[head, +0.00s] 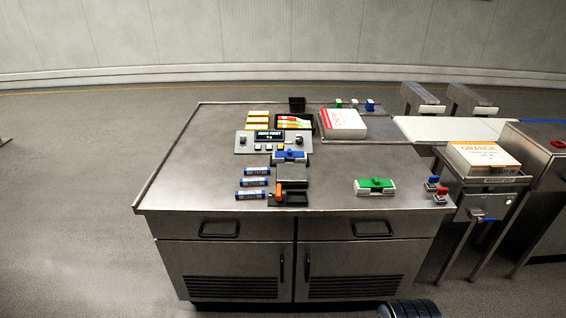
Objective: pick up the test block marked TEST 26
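No lettering reading TEST 26 is legible, so I cannot tell which piece is that test block. Small blocks with coloured tops stand on the steel table (215,165): a green-topped one (338,103), a red-marked one (354,103) and a blue one (370,105) at the back. A blue-topped block (432,183) and a red-topped block (440,196) stand at the right edge. My gripper is not in view.
A control box (243,143) with a lit display stands mid-table, with blue-white tubes (251,195) left of its front. A white-red carton (342,123) lies behind. An orange-labelled carton (482,157) rests on a stand at right. The table's left side is clear.

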